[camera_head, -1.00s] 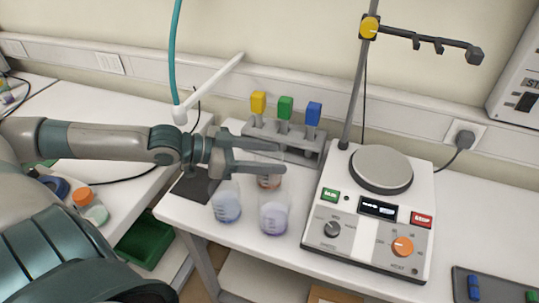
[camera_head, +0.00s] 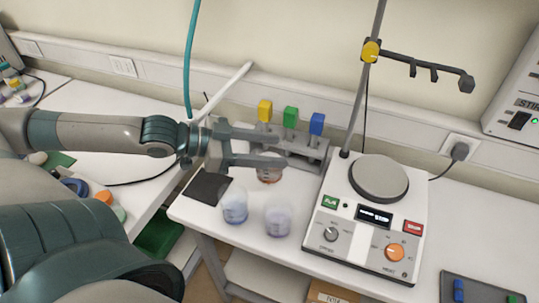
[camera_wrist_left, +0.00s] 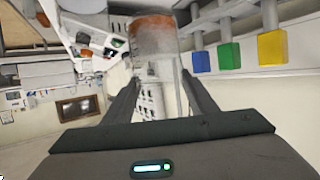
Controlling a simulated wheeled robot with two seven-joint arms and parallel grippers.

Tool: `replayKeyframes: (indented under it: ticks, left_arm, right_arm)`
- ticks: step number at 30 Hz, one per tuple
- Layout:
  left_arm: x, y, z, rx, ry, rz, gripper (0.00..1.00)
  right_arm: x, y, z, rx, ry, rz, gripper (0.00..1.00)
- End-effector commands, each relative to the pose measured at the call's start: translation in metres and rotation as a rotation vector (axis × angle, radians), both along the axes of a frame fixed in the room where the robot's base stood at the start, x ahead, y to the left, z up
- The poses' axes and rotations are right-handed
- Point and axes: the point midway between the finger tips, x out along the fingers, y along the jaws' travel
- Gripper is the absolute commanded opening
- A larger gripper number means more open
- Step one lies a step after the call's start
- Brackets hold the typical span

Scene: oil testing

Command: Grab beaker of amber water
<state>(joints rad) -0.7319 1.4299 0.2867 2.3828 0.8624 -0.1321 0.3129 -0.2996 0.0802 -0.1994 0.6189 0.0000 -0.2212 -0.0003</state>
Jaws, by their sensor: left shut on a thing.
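The beaker of amber water (camera_head: 269,174) is clear glass with an orange-brown liquid low inside. My left gripper (camera_head: 282,155) is shut around its upper part, and the fingers partly hide the glass in the head view. In the left wrist view, the beaker (camera_wrist_left: 157,42) sits between the two fingers, with its amber bottom away from the palm. It appears slightly above the table, behind two other glass vessels. My right gripper is not in view.
A blue-liquid flask (camera_head: 235,208) and a purple-liquid flask (camera_head: 278,219) stand close in front. A grey rack (camera_head: 310,153) with yellow, green and blue-topped pieces stands behind. A hotplate stirrer (camera_head: 372,220) is to the right. A dark pad (camera_head: 207,187) lies left.

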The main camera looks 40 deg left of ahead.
Motion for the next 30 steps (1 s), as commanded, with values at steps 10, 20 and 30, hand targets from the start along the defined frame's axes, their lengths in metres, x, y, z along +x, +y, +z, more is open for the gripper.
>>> replayKeyframes:
  ticks: [10, 20, 30]
  left_arm:
    - [0.0, 0.0, 0.049, -0.001, 0.001, 0.0, 0.08]
    - [0.0, 0.0, 0.055, 0.0, -0.001, 0.0, 0.08]
    - [0.0, 0.0, 0.054, -0.001, -0.001, 0.0, 0.07]
  right_arm:
    - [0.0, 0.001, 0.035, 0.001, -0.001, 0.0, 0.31]
    - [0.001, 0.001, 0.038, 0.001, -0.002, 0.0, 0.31]
    - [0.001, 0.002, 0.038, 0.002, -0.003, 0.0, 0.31]
